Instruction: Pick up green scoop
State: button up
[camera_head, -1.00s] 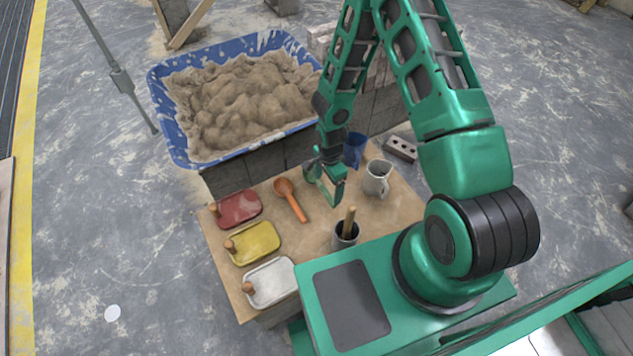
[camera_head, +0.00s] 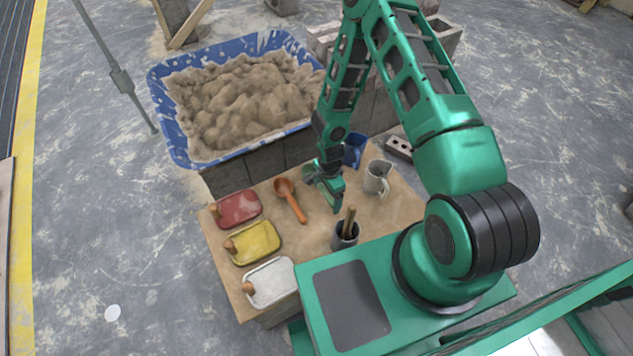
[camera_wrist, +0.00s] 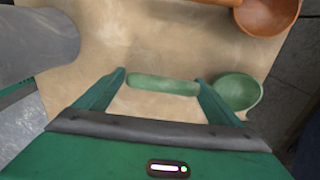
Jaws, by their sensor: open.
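The green scoop shows in the wrist view, with its handle (camera_wrist: 162,84) lying crosswise and its round bowl (camera_wrist: 237,91) at the right. My gripper (camera_wrist: 162,78) is open, one finger near each end of the handle. The right finger passes over the stretch between handle and bowl. In the head view my gripper (camera_head: 333,193) is low over the middle of the table (camera_head: 300,236). The scoop is hard to tell from the green gripper there.
An orange scoop (camera_head: 291,201) lies left of my gripper. A grey mug (camera_head: 376,178) and blue cup (camera_head: 355,150) stand right and behind. A dark pot (camera_head: 345,236) with sticks stands in front. Red, yellow and white trays line the left edge. A blue mortar tub (camera_head: 180,141) is behind.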

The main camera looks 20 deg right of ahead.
jog(key=c, duration=1.4)
jog(key=shift+r, duration=0.15)
